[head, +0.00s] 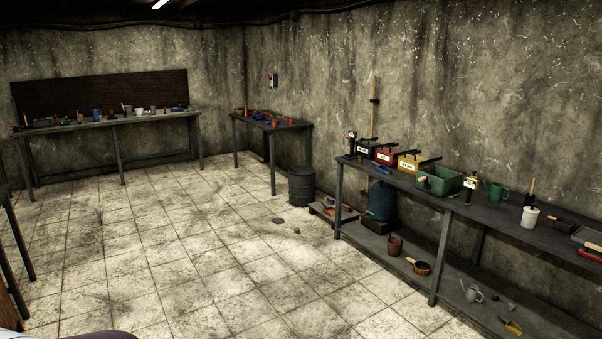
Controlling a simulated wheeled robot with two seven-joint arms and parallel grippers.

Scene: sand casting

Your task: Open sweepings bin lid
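A dark grey round bin (301,187) stands upright on the tiled floor near the back corner, between the small back table and the long right bench. It looks like the sweepings bin, though I can read no label on it. Its top looks covered, but it is too small and dark to make out the lid clearly. Neither of my grippers is in the head view.
A small table (268,124) stands behind the bin. A low pallet (330,211) lies right of it. A long two-level bench (398,187) with labelled boxes lines the right wall. A workbench (90,125) stands far left. The middle floor (180,235) is clear.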

